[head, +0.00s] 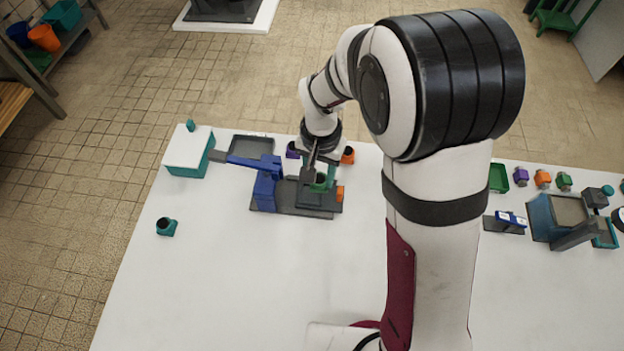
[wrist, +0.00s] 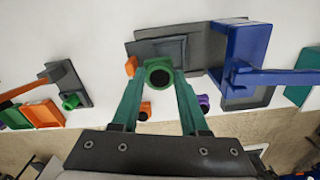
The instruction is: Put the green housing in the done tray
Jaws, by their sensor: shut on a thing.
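The green housing (wrist: 159,73) is a short round piece with a dark opening, and it sits between my gripper's fingertips (wrist: 160,82) in the wrist view. My gripper is shut on it, at the grey block of the blue-levered press (wrist: 243,55). In the head view the housing (head: 321,181) shows partly, below my wrist; whether it touches the block I cannot tell. No tray carries a readable label. A dark grey tray (head: 250,147) lies behind the press, and a green tray (head: 498,178) lies to the right of my arm.
Orange (head: 348,155) and purple (head: 292,150) housings stand close behind the press. A teal housing (head: 166,227) stands at the front left, near a white-topped teal box (head: 188,151). Several housings and another fixture (head: 560,217) stand at the right.

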